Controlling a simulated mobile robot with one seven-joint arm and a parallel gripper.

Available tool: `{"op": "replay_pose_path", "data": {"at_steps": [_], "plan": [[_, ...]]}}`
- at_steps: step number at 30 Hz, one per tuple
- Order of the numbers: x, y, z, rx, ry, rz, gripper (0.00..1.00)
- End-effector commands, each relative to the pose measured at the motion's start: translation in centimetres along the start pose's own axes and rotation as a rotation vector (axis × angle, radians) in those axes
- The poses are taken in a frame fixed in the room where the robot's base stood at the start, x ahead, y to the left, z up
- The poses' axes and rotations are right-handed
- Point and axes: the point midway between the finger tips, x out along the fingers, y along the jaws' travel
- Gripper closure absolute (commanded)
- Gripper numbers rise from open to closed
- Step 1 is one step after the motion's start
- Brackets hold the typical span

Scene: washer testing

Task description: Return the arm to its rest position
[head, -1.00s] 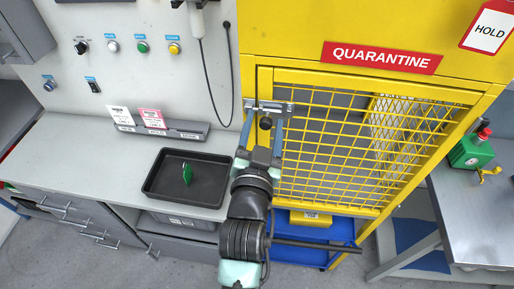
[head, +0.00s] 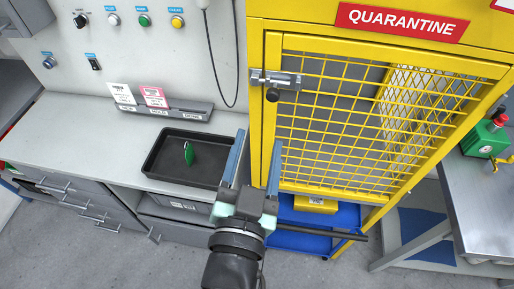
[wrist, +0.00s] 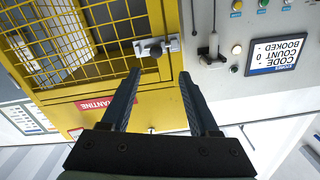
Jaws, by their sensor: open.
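My gripper (head: 254,165) is open and empty in front of the yellow cage, below its latch. Its two blue-grey fingers stand well apart; in the wrist view the gripper (wrist: 158,75) also has nothing between its fingers. The cage's mesh door (head: 345,135) looks closed. Its metal latch with a dark knob (head: 274,84) sits at the door's upper left, apart from my fingers, and the latch shows in the wrist view (wrist: 158,48) too.
A black tray (head: 160,185) with a green tag (head: 189,153) lies on the grey counter (head: 70,135), left of my gripper. A blue cart (head: 290,241) stands under the cage. A steel table (head: 480,205) stands at the right.

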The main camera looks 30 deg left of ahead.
Motion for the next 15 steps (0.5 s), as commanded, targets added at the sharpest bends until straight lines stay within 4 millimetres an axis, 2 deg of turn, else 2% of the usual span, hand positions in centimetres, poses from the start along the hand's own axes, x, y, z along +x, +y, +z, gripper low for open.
{"op": "replay_pose_path", "data": {"at_steps": [11,14,15], "plan": [[0.0,0.0,0.0,0.000,0.000,0.000,0.39],[0.4,0.1,-0.8,-0.004,0.017,0.002,0.39],[0.7,0.2,-1.6,-0.009,0.036,0.004,0.39]]}}
